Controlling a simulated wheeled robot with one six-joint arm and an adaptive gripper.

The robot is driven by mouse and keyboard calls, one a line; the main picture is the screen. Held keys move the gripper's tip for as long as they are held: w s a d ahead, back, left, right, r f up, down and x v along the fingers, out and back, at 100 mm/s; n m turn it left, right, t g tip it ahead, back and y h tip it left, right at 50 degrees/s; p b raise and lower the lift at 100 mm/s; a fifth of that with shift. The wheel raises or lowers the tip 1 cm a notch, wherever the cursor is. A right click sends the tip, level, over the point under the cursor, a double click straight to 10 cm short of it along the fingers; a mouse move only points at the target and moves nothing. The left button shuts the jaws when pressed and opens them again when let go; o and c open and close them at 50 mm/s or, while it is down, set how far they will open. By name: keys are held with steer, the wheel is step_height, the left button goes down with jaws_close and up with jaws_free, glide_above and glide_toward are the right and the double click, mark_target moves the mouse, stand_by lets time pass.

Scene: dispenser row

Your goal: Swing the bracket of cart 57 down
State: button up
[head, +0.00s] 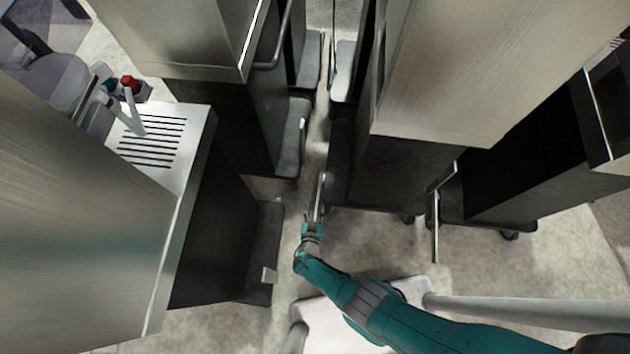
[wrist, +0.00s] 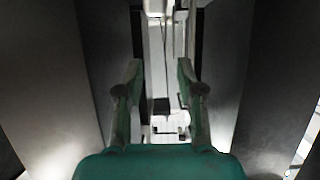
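No cart number is legible, so I cannot tell which cart is 57. A thin silver bar (head: 320,190), which looks like a bracket, stands beside the middle cart (head: 395,172), just beyond my gripper (head: 311,228) in the head view. I cannot tell whether they touch. A similar bar (head: 435,228) hangs at the right cart. In the wrist view my gripper (wrist: 158,92) has its two teal fingers spread apart, with nothing clearly held between them. A small dark block (wrist: 162,105) and pale parts show in the gap, at a distance I cannot judge.
Tall metal-topped carts stand close on both sides of a narrow aisle. Dark walls flank my gripper in the wrist view. Floor (head: 385,245) is clear in front of the middle cart.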

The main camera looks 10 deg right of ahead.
steer(key=shift+s, duration=0.1)
steer(key=v, duration=1.1)
steer(key=shift+s+r, duration=0.2)
steer(key=shift+s, duration=0.15)
steer(key=shift+a, duration=0.1)
stand_by(0.4)
steer(key=s+d+f+n+g, duration=0.15)
steer(key=s+d+g, duration=0.35)
steer(key=d, duration=0.6)
steer(key=s+d+r+n+y, duration=0.1)
steer(key=s+d+r+y, duration=0.25)
steer(key=s, duration=0.55)
steer(key=s+r+t, duration=0.2)
steer(key=r+t, duration=0.1)
steer(key=r, duration=1.8)
steer(key=s+d+r+n+t, duration=0.1)
steer(key=s+r+t, duration=0.1)
steer(key=r, duration=2)
steer(key=shift+d+t+y, duration=0.15)
steer(key=shift+t+y, duration=0.2)
steer(key=shift+t, duration=0.55)
